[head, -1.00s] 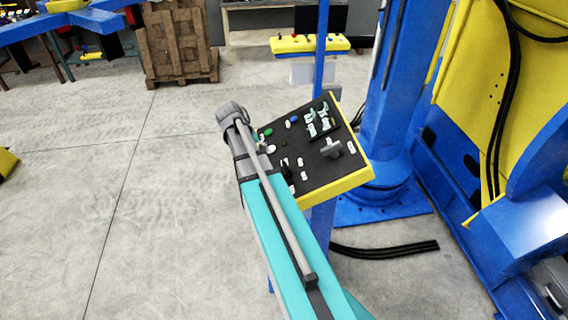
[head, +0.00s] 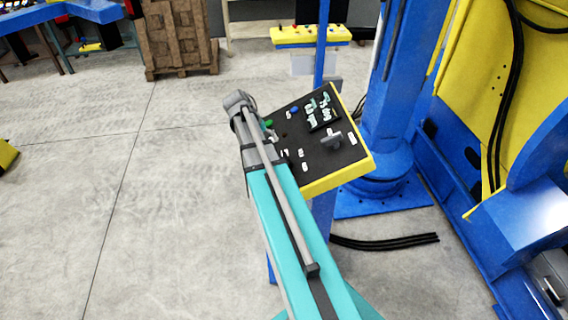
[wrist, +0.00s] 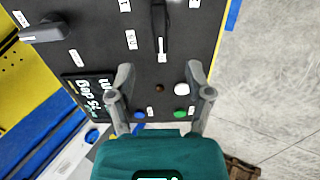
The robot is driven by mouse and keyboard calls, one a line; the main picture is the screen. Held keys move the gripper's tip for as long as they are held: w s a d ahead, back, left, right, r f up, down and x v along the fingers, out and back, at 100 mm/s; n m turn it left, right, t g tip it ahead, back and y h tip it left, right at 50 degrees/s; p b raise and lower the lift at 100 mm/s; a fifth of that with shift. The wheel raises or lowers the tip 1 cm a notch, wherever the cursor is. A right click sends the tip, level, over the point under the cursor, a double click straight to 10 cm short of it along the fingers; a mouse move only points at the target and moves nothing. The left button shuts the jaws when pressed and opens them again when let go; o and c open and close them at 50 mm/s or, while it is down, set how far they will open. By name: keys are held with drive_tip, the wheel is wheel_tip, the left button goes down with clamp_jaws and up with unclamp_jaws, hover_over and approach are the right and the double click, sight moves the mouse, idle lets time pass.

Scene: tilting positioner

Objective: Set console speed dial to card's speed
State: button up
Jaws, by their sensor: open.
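The console (head: 345,178) is a black, yellow-edged sloped panel on a blue post. In the wrist view, a black dial (wrist: 160,30) with a white pointer line stands just beyond my gripper's fingertips, roughly centred between them. A grey knob (wrist: 45,29) is at the upper left; it also shows in the head view (head: 331,140). My gripper (wrist: 160,72) is open and empty over the panel. In the head view my arm covers the black dial and my gripper.
A white button (wrist: 181,89), a green button (wrist: 181,114) and a blue button (wrist: 139,115) lie between or near my fingers. A blue column (head: 390,110) and yellow-blue machine (head: 535,90) stand right of the console. Open floor (head: 150,220) lies left.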

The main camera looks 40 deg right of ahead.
drive_tip(key=shift+b+x, duration=5.1)
drive_tip(key=shift+x, duration=0.95)
drive_tip(key=shift+s, duration=0.1)
clamp_jaws()
